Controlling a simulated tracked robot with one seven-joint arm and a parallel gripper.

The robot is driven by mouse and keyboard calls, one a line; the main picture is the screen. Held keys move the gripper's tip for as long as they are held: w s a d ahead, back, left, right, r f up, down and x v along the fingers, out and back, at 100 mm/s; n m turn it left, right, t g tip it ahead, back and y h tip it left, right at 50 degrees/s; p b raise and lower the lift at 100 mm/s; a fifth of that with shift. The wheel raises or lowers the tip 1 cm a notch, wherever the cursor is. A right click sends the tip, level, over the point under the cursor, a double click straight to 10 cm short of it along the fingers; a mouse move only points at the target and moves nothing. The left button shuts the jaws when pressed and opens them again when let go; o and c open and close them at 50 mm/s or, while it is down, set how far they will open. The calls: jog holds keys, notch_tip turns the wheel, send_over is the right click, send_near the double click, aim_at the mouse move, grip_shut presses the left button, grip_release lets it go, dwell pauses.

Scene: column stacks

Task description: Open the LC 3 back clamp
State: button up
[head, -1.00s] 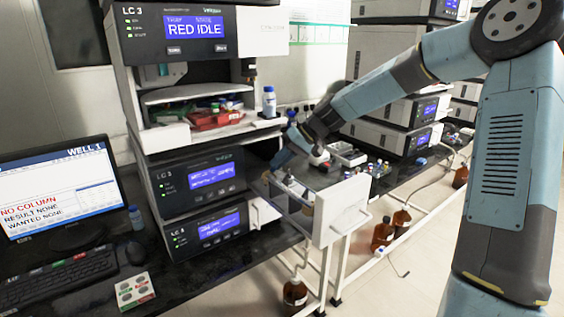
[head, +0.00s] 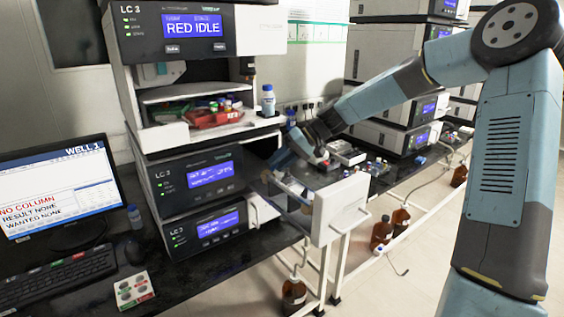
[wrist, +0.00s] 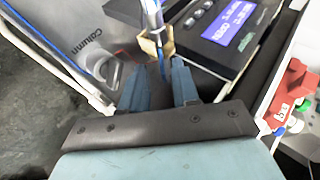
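The open LC 3 column drawer (head: 340,208) sticks out from the lower LC 3 stack in the head view. A tan clamp-like piece (wrist: 149,47) shows in the wrist view, with a thin column or tube and a blue line at it. I cannot tell from its look whether it is the back clamp or whether it is closed. My gripper (wrist: 160,72) has its two blue fingers apart, pointing toward this piece, with nothing visible held between them. In the head view my gripper (head: 277,162) is inside or just above the drawer, its fingertips partly hidden.
The LC 3 display module (wrist: 225,30) is close on the right in the wrist view. Brown bottles (head: 382,233) stand below the bench.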

jog(key=v, duration=1.3)
jog(key=shift+d+r, duration=0.25)
jog(key=shift+w, duration=0.1)
jog(key=s+d+m+t+h, duration=0.1)
jog(key=s+h, duration=0.2)
jog(key=s, duration=0.5)
jog(key=s+d+r+m+t+h, duration=0.1)
jog(key=s+d+h, duration=0.1)
jog(key=s, duration=0.5)
jog(key=s+d+r+m+t+h, duration=0.1)
jog(key=s+h, duration=0.3)
jog(key=s, duration=0.4)
jog(key=shift+s+d+r+t+h, duration=0.15)
jog(key=shift+s+d+t+h, duration=0.15)
jog(key=shift+s, duration=0.05)
jog(key=s+d+m+t, duration=0.1)
jog(key=s+d, duration=0.4)
jog(key=s, duration=0.6)
jog(key=shift+d+r+m+t, duration=0.25)
jog(key=shift+d+m+t, duration=0.15)
jog(key=shift+t, duration=0.4)
